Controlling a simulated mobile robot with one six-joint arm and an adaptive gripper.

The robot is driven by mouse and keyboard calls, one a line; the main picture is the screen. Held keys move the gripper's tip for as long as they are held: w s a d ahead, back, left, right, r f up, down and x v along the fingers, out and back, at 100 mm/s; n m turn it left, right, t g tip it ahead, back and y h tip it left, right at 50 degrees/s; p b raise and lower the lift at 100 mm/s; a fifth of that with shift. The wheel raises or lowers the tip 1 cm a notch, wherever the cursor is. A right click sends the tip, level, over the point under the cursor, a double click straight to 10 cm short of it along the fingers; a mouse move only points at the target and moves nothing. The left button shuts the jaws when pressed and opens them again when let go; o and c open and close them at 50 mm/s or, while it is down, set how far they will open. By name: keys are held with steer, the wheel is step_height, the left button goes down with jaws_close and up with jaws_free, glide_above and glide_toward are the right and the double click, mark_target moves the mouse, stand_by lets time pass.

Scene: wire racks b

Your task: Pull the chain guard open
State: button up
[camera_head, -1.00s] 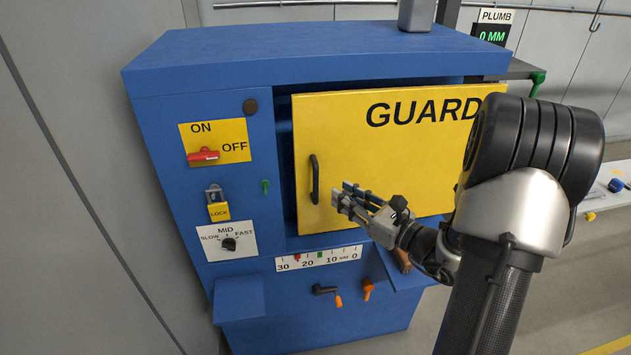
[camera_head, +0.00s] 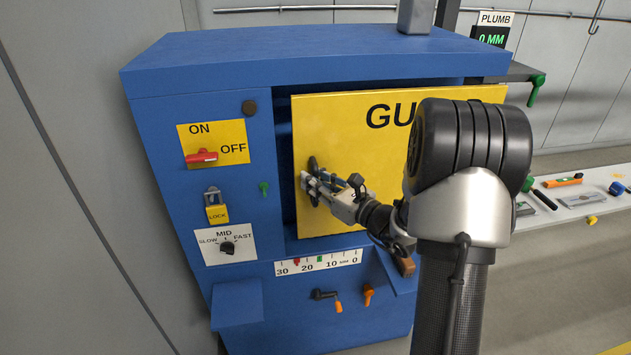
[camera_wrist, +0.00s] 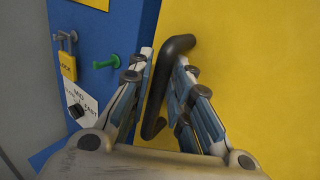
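The chain guard is a yellow door (camera_head: 370,190) marked GUARD, set in a blue machine cabinet (camera_head: 230,110). A dark gap shows along its left edge. Its black upright handle (camera_head: 312,163) is near that left edge; my arm hides part of the lettering. My gripper (camera_head: 312,187) is at the handle. In the wrist view, the handle (camera_wrist: 158,95) stands between the two fingers of my gripper (camera_wrist: 164,65), which are apart, one on each side. I see no firm grip on it.
Left of the guard are a red ON/OFF switch (camera_head: 201,157), a padlock (camera_head: 212,196), a green pin (camera_head: 264,188) and a speed knob (camera_head: 227,248). Below are a scale (camera_head: 318,262) and orange-tipped levers (camera_head: 327,295). A bench (camera_head: 570,200) with tools is at right.

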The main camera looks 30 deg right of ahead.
jaws_close()
steer(key=shift+s, duration=0.1)
stand_by(0.3)
